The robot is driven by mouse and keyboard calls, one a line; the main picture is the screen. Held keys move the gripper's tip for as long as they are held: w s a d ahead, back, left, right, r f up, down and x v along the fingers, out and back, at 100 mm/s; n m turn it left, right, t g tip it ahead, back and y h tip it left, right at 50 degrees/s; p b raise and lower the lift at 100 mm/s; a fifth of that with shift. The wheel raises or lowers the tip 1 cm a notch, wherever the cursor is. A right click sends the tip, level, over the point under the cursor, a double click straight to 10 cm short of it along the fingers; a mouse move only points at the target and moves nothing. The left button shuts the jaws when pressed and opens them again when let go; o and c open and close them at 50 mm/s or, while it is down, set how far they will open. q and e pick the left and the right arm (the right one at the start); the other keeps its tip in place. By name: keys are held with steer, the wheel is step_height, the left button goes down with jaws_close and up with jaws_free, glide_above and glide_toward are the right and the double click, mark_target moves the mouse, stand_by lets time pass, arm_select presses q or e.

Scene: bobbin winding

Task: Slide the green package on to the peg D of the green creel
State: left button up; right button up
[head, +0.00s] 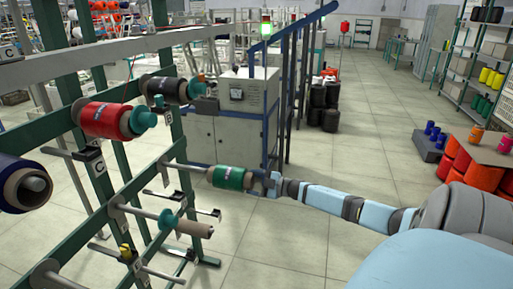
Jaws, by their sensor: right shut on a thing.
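The green package (230,178) is held roughly level at the right side of the green creel (88,190). My right gripper (262,182) is shut on its right end, and the arm comes in from the right. A bare grey peg (186,169) reaches from the creel to the package's left end. I cannot tell whether its tip is inside the core or just behind it. No letter D is readable at this peg. My left gripper is not in view.
A red package (104,119), a dark package (168,90) and a dark blue package (20,184) sit on other pegs. A brown tube (195,229) is on a lower peg. A grey cabinet (215,140) stands behind.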

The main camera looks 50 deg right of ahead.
steer(key=b+x, duration=0.1)
steer(key=x, duration=0.4)
steer(key=shift+w, duration=0.1)
arm_select(q)
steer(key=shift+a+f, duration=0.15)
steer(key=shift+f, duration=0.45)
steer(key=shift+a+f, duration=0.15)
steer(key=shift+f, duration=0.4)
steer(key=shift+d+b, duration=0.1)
steer(key=shift+b, duration=0.2)
arm_select(e)
steer(key=shift+w, duration=0.1)
steer(key=shift+w+a, duration=0.2)
steer(key=shift+w, duration=0.05)
steer(key=b+x, duration=0.1)
steer(key=x, duration=0.3)
steer(key=shift+w+b, duration=0.1)
steer(key=shift+b, duration=0.25)
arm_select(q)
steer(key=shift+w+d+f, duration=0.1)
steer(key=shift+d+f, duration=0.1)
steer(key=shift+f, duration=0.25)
arm_select(e)
steer(key=shift+w+a, duration=0.25)
steer(key=shift+w, duration=0.25)
